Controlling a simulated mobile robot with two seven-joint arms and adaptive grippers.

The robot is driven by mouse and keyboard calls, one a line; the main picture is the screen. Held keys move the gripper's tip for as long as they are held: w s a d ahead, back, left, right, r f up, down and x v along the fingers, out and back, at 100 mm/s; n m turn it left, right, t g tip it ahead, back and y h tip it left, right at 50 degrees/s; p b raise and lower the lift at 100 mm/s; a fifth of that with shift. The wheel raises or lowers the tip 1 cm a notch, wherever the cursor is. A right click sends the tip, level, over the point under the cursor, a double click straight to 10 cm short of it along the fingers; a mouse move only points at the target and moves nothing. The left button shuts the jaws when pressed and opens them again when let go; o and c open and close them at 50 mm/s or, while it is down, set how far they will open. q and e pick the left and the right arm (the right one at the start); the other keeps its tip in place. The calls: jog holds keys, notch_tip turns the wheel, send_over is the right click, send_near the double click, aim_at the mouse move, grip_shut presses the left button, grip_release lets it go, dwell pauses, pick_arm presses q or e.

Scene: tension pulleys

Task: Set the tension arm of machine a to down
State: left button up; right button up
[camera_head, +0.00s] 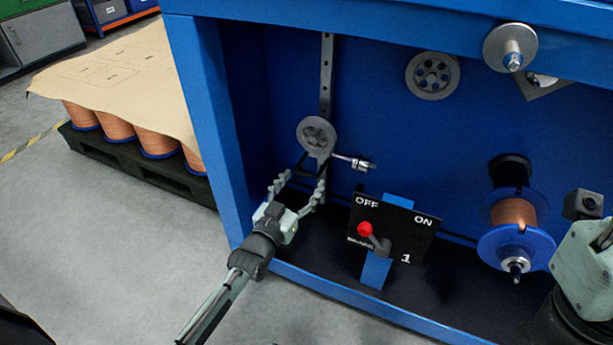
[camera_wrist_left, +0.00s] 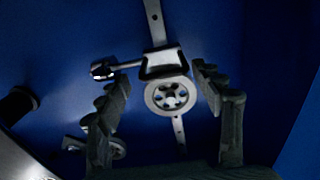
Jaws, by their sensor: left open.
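The tension arm (camera_head: 318,150) is a grey bracket with a spoked pulley, mounted on a slotted vertical rail inside the blue machine (camera_head: 203,110). A thin rod with a metal knob (camera_head: 361,164) sticks out from it to the right. My left gripper (camera_head: 309,170) is open just below the pulley, its fingers spread to either side of the bracket's lower part. In the left wrist view, the pulley (camera_wrist_left: 170,96) shows between the two open fingers, with clear gaps on both sides. Only the body of my right gripper (camera_head: 590,265) shows at the right edge; its fingertips are out of frame.
A black switch panel (camera_head: 415,232) marked OFF, ON and 1 stands right of my left gripper, its red knob (camera_head: 365,229) on the OFF side. A copper spool (camera_head: 515,213) is at right. Fixed pulleys (camera_head: 432,75) sit above. A pallet of spools (camera_head: 110,118) is outside, left.

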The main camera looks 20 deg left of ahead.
pick_arm(q)
jog(key=s, duration=0.4)
jog(key=shift+s, duration=0.2)
dwell(0.3)
